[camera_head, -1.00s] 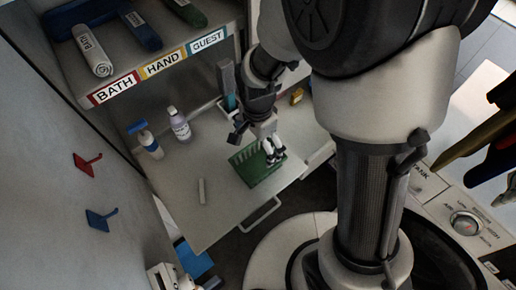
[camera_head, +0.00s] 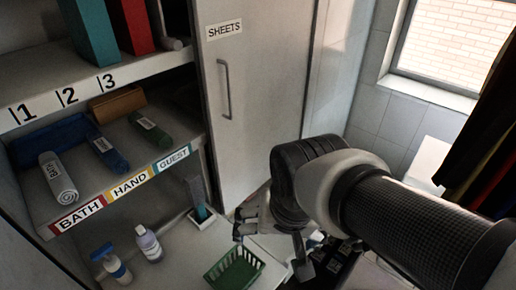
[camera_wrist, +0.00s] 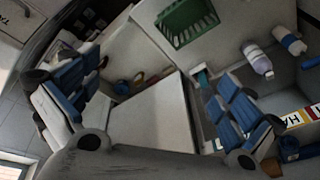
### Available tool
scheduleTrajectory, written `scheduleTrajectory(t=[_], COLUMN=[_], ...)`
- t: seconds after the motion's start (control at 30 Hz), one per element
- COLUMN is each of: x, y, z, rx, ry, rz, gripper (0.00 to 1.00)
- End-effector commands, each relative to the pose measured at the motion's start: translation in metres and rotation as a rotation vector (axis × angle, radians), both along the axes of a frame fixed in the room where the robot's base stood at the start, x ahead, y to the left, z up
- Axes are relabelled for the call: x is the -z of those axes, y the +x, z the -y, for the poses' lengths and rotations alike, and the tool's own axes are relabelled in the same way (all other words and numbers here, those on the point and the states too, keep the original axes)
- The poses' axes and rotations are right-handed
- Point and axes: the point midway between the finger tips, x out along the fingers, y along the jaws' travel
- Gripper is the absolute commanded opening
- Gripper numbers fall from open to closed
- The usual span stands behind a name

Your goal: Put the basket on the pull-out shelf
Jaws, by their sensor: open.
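The green slatted basket (camera_head: 235,270) sits on the light pull-out shelf (camera_head: 180,272), at the bottom of the head view and partly cut off by its edge. The basket also shows in the wrist view (camera_wrist: 186,22), at the top, on the shelf surface (camera_wrist: 232,22). My gripper (camera_head: 272,243) is to the upper right of the basket in the head view, apart from it. Its blue-padded fingers are spread wide with nothing between them in the wrist view (camera_wrist: 150,88). The shelf's front edge and handle are out of the head view.
A blue-topped spray bottle (camera_head: 115,268) and a lilac bottle (camera_head: 149,244) stand left of the basket. A grey upright item (camera_head: 200,195) stands behind it. Rolled towels (camera_head: 58,178) lie on the labelled shelf above.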

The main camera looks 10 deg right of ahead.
Motion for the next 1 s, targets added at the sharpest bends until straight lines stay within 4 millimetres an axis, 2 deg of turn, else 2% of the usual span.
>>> scheduleTrajectory(t=[0.03, 0.1, 0.3, 0.67, 0.9, 1.0], x=[-0.011, -0.02, -0.03, -0.03, 0.001, 0.001], y=[-0.013, -0.028, -0.054, -0.057, -0.057, -0.057], z=[0.008, 0.015, 0.024, 0.025, 0.025, 0.025], rx=[-0.054, -0.132, -0.264, -0.286, -0.285, -0.285], ry=[-0.021, -0.054, -0.12, -0.13, -0.13, -0.13], rz=[0.042, 0.075, 0.127, 0.131, 0.131, 0.131], gripper=[1.0, 1.0, 1.0, 1.0, 1.0, 1.0])
